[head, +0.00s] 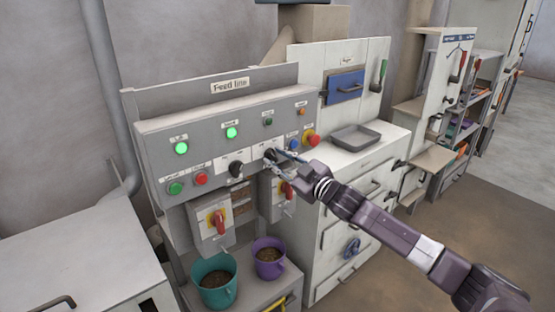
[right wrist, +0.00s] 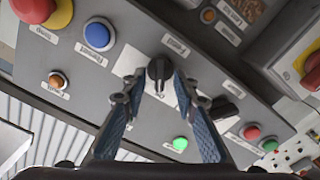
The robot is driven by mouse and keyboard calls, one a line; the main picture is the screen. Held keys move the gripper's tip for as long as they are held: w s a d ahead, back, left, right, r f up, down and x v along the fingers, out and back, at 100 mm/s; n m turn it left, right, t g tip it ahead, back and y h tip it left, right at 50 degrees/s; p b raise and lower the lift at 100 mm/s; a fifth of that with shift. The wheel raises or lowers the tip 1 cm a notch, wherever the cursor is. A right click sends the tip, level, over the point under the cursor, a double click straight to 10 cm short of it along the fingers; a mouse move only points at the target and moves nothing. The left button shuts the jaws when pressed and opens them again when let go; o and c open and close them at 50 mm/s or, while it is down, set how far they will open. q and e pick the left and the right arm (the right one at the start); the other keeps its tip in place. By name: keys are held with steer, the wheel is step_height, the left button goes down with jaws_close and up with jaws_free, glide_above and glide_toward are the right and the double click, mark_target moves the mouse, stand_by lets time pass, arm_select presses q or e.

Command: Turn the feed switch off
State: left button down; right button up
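The grey control panel (head: 157,130) has a sign reading "Feed line". Two black rotary switches sit on its lower row. One switch (head: 236,168) is uncovered on the left. The other (right wrist: 158,72) is at my right gripper; its label is too small to read surely. My right gripper (head: 271,156) reaches this switch from the right. In the right wrist view, the fingers (right wrist: 158,82) are on either side of the knob with narrow gaps, so it looks open and not clamped. The knob's pointer appears roughly in line with the fingers. My left gripper is not in view.
Close by are a red emergency button (head: 311,139), a blue button (head: 293,144) and green lamps (head: 181,148). Red-handled switches (head: 218,222) hang below. Teal (head: 214,281) and purple (head: 268,258) buckets stand underneath. A grey tray (head: 355,137) lies on the right cabinet.

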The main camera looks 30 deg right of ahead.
steer(key=shift+s+f, duration=0.1)
steer(key=shift+s, duration=0.7)
steer(key=s+d, duration=0.1)
steer(key=s, duration=0.9)
steer(key=shift+s, duration=0.2)
